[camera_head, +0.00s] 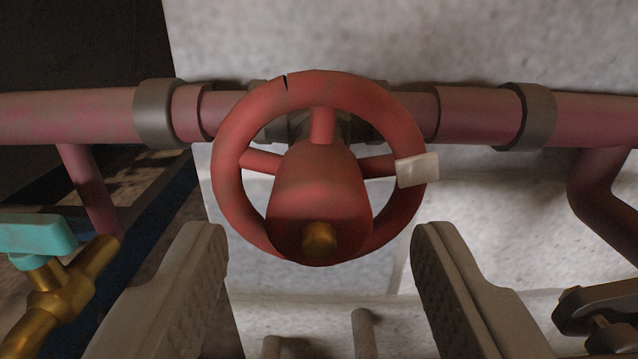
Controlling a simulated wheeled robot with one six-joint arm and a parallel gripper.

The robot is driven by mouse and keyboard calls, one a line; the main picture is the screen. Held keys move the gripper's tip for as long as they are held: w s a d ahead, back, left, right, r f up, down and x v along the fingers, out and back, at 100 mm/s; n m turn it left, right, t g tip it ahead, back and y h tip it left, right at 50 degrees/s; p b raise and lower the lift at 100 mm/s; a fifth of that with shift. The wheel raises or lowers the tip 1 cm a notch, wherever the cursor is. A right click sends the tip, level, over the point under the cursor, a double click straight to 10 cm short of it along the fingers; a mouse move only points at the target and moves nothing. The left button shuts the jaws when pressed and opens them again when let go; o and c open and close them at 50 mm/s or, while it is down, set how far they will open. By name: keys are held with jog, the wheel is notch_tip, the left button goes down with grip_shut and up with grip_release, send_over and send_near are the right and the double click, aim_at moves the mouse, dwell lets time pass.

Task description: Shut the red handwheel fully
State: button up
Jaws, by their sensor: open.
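The red handwheel (234,124) sits in the middle of the view, facing me, on a reddish horizontal pipe. It has spokes, a large red hub (319,185) and a brass centre nut (319,236). A pale marker block (417,170) is on the right side of its rim, and a thin dark line crosses the rim at the top, left of centre. My gripper (319,245) is open, with one finger low on each side of the wheel. Nothing is between the fingers' pads except the view of the wheel's lower part beyond; I see no clear contact.
The red pipe (480,114) runs across behind the wheel with grey collars (155,114). A brass valve with a teal lever (38,233) is at the lower left. A dark metal fitting (598,315) is at the lower right. Short grey posts (364,334) stand below the wheel.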

jog(key=shift+w, duration=0.65)
jog(key=c, duration=1)
jog(key=shift+o, duration=0.2)
